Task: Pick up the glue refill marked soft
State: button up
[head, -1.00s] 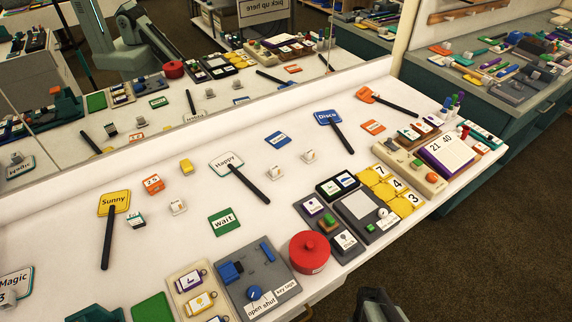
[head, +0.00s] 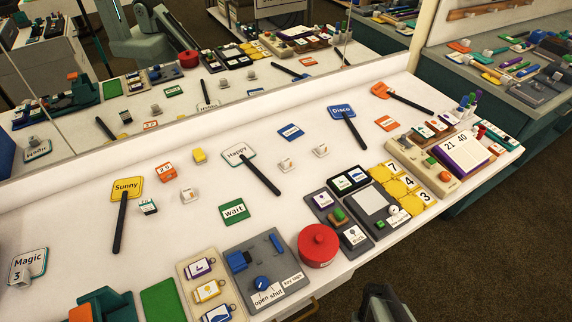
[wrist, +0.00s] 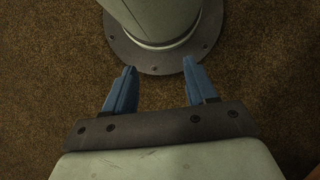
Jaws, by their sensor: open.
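I cannot make out the word "soft" on any item, so I cannot tell which is the glue refill.
Paddle signs lie about, such as Sunny (head: 127,188) and Happy (head: 239,153). A red lidded pot (head: 318,246), a grey switch board (head: 286,300) and a green card marked wait (head: 234,210) lie near the front. A mirror along the back repeats the table.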

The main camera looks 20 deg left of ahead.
jog(key=o, duration=0.3)
jog(key=shift+o, duration=0.2)
